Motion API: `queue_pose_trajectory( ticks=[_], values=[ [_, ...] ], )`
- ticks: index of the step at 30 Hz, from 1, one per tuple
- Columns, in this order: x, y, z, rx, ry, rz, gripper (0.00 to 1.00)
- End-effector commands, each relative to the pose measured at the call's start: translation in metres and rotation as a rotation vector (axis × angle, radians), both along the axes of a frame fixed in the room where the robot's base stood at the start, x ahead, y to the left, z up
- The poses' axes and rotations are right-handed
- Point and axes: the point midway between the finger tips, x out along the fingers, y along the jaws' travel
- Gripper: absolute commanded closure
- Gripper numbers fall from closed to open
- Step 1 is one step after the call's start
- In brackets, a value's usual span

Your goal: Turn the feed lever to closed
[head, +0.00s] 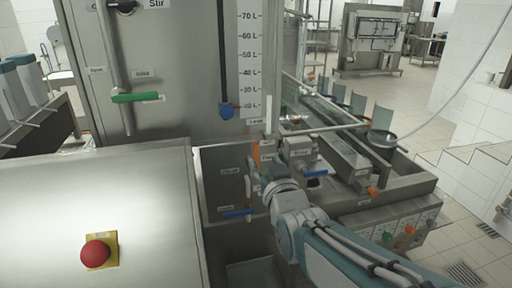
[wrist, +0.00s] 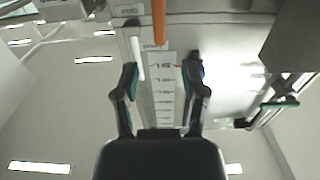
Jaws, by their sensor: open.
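An orange lever handle (head: 256,155) stands upright just beyond my gripper in the head view. In the wrist view the orange handle (wrist: 159,22) hangs from the top edge, ahead of and between my fingertips. I cannot read a label that says whether it is the feed lever. My gripper (wrist: 162,75) is open, with nothing between its fingers; a gap shows between the fingertips and the handle. In the head view the wrist hides much of the gripper. A white rod (wrist: 138,58) shows near the left finger.
A green-handled lever (head: 135,97) and a blue knob (head: 227,111) by the litre scale (head: 249,60) are on the steel tank. A blue handle (head: 238,213) sits lower, beside my arm. A red button (head: 96,254) is at the front left. A steel trough (head: 400,182) lies right.

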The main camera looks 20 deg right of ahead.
Motion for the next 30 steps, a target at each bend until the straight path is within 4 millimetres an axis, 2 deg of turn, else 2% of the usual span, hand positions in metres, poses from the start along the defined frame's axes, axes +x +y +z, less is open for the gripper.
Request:
queue_pose_trajectory(
  ticks=[9,15,20,27,28,29,30],
  values=[
    [0.048,0.001,-0.001,-0.001,0.003,0.001,0.44],
    [0.072,0.001,-0.001,-0.001,0.003,0.001,0.44],
    [0.08,0.001,0.0,-0.001,0.002,0.0,0.44],
    [0.08,0.001,0.0,-0.001,0.001,0.0,0.44],
    [0.08,0.001,0.0,-0.001,0.001,0.0,0.53],
    [0.08,0.001,0.0,-0.001,0.001,0.0,0.67],
    [0.08,0.001,0.0,-0.001,0.001,0.0,0.84]
  ],
)
